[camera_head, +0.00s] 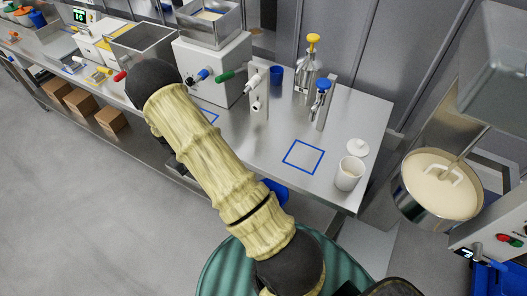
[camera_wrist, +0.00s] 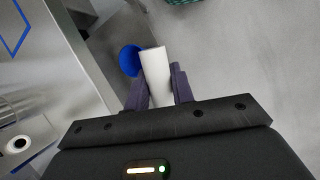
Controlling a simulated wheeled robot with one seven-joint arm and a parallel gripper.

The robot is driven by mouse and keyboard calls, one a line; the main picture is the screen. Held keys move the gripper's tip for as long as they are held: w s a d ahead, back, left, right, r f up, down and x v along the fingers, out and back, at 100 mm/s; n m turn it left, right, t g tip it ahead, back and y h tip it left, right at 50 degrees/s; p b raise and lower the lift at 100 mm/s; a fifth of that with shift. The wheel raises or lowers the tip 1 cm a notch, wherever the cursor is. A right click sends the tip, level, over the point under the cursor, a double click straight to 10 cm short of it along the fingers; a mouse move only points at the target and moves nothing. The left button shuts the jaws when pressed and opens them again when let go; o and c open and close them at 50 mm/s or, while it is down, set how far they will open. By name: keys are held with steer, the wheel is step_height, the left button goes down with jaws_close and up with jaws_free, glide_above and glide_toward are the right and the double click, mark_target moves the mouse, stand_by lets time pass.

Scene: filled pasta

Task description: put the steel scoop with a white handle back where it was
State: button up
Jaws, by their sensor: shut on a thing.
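In the wrist view, my gripper (camera_wrist: 158,90) is shut on a white handle (camera_wrist: 155,70), which stands between the two dark fingers. It looks like the handle of the steel scoop; no steel part shows, so the scoop's bowl is hidden. In the head view, my padded arm hides the gripper and the scoop. The wrist view shows the gripper beyond the edge of the steel counter, with floor below.
The steel counter (camera_head: 262,150) has a blue square outline (camera_head: 303,157) on a bare patch. A white canister (camera_head: 349,174) and its lid (camera_head: 358,147) stand right of it. A blue bin (camera_wrist: 130,60) is below the counter. A mixer bowl (camera_head: 438,190) is at right.

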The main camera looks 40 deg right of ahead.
steer(key=s+d+r+n+b, duration=0.2)
steer(key=d+r, duration=1.6)
steer(key=d, duration=0.1)
steer(key=s+d+r+n+t+h+b, duration=0.1)
steer(key=s+d+r+b, duration=0.1)
steer(key=s+d+r, duration=0.8)
steer(key=s+r, duration=0.3)
steer(key=r, duration=0.1)
steer(key=shift+s+d, duration=0.1)
step_height(320, 180, down, 24)
steer(key=p, duration=0.2)
steer(key=shift+f+p, duration=0.2)
steer(key=shift+p, duration=0.15)
steer(key=shift+f+p, duration=0.3)
steer(key=shift+f, duration=1.55)
